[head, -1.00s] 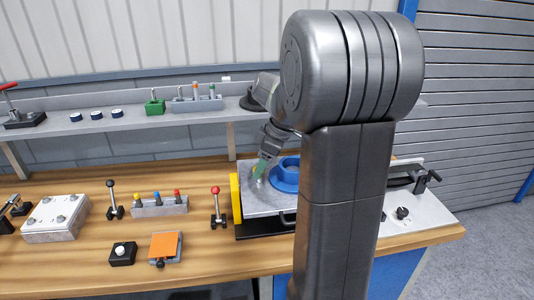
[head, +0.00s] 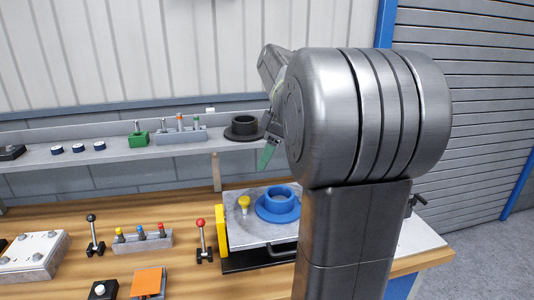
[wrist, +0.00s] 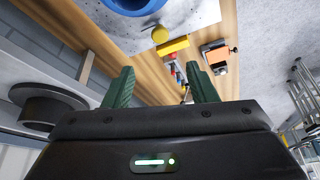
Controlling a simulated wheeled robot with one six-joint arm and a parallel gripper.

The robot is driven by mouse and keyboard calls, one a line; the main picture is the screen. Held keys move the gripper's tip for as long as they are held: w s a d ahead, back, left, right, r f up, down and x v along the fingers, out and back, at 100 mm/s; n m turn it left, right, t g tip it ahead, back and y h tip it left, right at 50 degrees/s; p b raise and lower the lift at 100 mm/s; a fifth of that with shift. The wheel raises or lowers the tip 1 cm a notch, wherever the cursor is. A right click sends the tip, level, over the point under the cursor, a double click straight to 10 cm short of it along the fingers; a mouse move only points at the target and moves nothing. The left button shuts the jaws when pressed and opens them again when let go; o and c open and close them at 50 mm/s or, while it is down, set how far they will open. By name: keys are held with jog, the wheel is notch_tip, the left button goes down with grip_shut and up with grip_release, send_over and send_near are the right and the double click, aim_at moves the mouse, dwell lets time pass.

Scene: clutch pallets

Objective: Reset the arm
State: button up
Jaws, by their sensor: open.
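My gripper (wrist: 160,90) is open and empty in the wrist view, its two green fingers spread apart. In the head view a green fingertip (head: 266,155) shows beside my large grey arm link, in the air above the metal plate (head: 240,232). My arm link hides much of the gripper there. A blue flanged ring (head: 278,205) stands on the plate. A small yellow knob-like piece (head: 244,202) stands on the plate left of the ring. In the wrist view the ring (wrist: 132,5) and the yellow piece (wrist: 160,34) are beyond the fingers.
The shelf (head: 70,160) behind holds a black flanged ring (head: 243,127), a green block (head: 137,138) and a grey rack (head: 181,135). On the bench are a red-knobbed lever (head: 203,240), a black-knobbed lever (head: 93,235) and an orange-topped block (head: 148,281).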

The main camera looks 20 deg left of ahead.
aim_at(245, 199)
jog(key=shift+f, duration=0.1)
jog(key=x, duration=1.3)
jog(key=shift+a+f+p, duration=0.2)
jog(key=shift+f+p, duration=0.15)
jog(key=shift+p, duration=0.05)
